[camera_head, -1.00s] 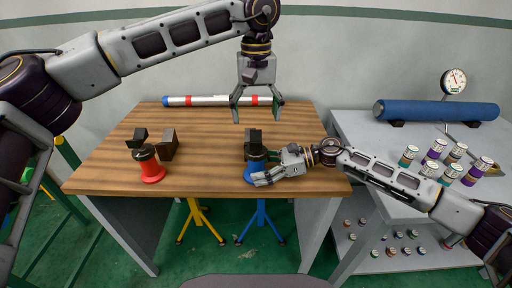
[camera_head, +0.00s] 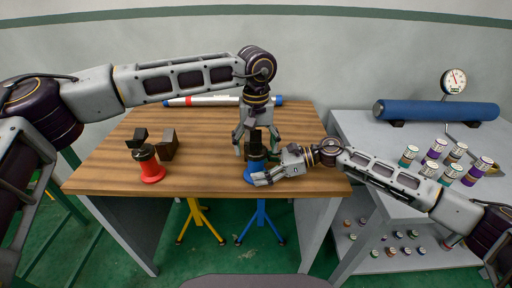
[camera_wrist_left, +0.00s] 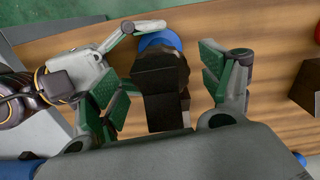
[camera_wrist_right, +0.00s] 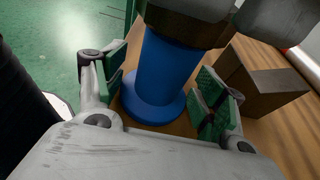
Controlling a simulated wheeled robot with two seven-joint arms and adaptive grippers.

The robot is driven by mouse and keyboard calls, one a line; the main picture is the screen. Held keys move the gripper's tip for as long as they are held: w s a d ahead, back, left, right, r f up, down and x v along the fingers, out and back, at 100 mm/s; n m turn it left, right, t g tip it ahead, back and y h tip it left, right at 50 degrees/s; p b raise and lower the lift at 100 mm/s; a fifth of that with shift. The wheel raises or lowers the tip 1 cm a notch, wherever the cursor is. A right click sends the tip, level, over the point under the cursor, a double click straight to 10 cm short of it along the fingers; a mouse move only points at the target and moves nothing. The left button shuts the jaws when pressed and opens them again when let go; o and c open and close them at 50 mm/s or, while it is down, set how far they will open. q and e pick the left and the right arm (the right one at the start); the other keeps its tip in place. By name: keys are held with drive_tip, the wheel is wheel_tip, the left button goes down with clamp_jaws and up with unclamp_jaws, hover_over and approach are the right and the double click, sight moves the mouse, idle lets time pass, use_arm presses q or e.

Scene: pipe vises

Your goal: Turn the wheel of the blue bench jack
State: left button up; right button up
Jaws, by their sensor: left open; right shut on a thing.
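The blue bench jack (camera_head: 249,176) stands near the table's front edge, with a round dark wheel and dark blocks on top. Its blue column and flared base show in the right wrist view (camera_wrist_right: 163,75). My right gripper (camera_head: 263,168) comes in from the right and is shut on the column, below the wheel. My left gripper (camera_head: 256,150) points down from above. It is open, with its fingers on both sides of the jack's dark top (camera_wrist_left: 155,80). The left wrist view shows gaps beside the dark block; part of the wheel is hidden under it.
A red bench jack (camera_head: 152,172) with a dark top stands to the left on the wooden table (camera_head: 205,150). A white pipe with red bands (camera_head: 205,101) lies along the back. A grey side table (camera_head: 365,130) holds a blue roll (camera_head: 440,110) and several small jars.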

use_arm(q)
drive_tip(key=shift+f, duration=0.5)
drive_tip(key=shift+c, duration=0.4)
drive_tip(key=c, duration=1)
drive_tip(key=shift+o, duration=0.2)
drive_tip(key=shift+n, duration=0.3)
drive_tip(key=shift+n, duration=1.2)
